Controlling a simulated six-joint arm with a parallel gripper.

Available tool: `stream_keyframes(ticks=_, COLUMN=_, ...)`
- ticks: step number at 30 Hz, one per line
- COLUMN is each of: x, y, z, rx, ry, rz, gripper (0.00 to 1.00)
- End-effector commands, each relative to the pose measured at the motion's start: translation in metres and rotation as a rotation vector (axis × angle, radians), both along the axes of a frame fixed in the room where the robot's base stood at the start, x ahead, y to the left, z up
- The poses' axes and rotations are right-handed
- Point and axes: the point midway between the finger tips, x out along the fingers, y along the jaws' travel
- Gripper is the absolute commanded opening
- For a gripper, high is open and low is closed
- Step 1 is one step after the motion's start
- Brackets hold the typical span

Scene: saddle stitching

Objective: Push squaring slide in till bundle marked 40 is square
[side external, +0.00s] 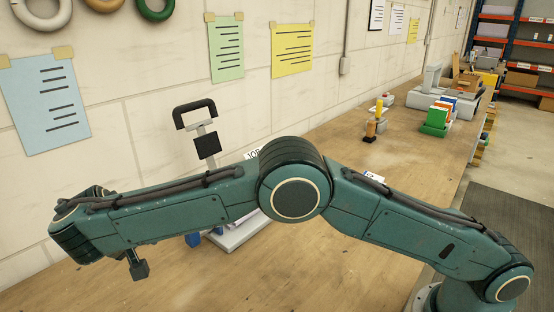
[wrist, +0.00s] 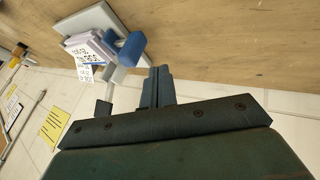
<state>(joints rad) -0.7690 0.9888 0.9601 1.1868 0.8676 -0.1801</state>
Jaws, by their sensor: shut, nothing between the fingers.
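My gripper (wrist: 160,74) is shut and empty in the wrist view; in the side view its small dark tip (side external: 138,268) hangs below my wrist at the lower left. Beyond the tips in the wrist view, a pale stack of sheets (wrist: 88,50) with printed white labels sits on a grey base plate (wrist: 100,14). A blue block on a grey bar (wrist: 132,50) stands beside the stack, apart from my fingers; I cannot tell if it is the squaring slide. No 40 is readable. In the side view my arm hides most of this station; its grey base (side external: 243,232) shows below.
A black-handled lever (side external: 195,115) rises behind my arm. A small orange and yellow item (side external: 377,120) and a green block with coloured booklets (side external: 435,118) stand farther along the bench. The wooden bench (side external: 330,265) is clear in front. The wall (side external: 120,120) runs close behind.

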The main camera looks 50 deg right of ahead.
Motion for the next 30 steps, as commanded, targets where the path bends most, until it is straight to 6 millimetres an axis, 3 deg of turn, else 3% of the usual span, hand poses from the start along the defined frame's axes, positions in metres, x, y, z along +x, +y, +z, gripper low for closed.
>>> stream_keyframes(ticks=10, x=0.020, y=-0.026, z=-0.044, rx=-0.001, ry=0.004, rz=-0.002, gripper=0.00)
stream_keyframes(ticks=21, x=0.019, y=-0.055, z=-0.042, rx=0.002, ry=0.002, rz=0.000, gripper=0.00)
stream_keyframes(ticks=30, x=0.019, y=-0.065, z=-0.042, rx=0.004, ry=0.000, rz=0.001, gripper=0.00)
